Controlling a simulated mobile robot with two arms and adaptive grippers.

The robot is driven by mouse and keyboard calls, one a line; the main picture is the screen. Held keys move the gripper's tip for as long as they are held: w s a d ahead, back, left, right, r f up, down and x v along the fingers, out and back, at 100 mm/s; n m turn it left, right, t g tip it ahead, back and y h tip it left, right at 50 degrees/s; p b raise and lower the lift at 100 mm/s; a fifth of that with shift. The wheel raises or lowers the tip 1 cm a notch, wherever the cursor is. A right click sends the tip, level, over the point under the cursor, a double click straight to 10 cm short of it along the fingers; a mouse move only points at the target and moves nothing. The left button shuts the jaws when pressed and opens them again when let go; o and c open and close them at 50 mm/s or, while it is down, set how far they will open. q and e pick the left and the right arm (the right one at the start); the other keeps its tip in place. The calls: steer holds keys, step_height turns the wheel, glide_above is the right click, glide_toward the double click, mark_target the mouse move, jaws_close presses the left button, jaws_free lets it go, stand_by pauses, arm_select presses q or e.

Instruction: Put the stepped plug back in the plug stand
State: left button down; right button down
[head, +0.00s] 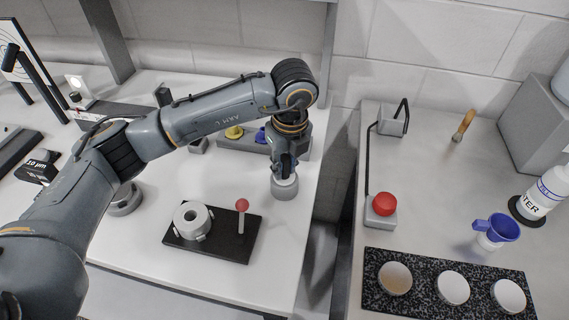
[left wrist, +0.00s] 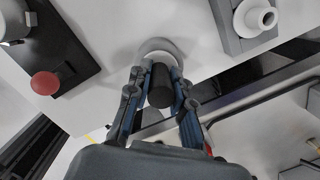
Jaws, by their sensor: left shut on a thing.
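My left gripper (head: 285,172) is near the right edge of the white table. It is shut on the stepped plug (left wrist: 160,88), whose dark cylindrical part shows between the fingers in the left wrist view, where the gripper (left wrist: 158,75) comes up from below. A pale grey round body, which looks like the plug stand (head: 285,188), is directly under the fingertips; its pale rim shows in the left wrist view (left wrist: 158,46). The fingers hide the plug's lower end, so I cannot tell whether it is inside the stand or just above. My right gripper is not in view.
A black plate (head: 244,246) with a pale ring fixture (head: 192,219) and a red-ball lever (head: 242,205) lies to the left. A grey rack with yellow (head: 234,132) and blue pieces stands behind. A gap separates this table from the right counter (head: 440,180).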

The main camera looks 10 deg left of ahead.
arm_select(q)
steer(key=c, duration=1.1)
jaws_free()
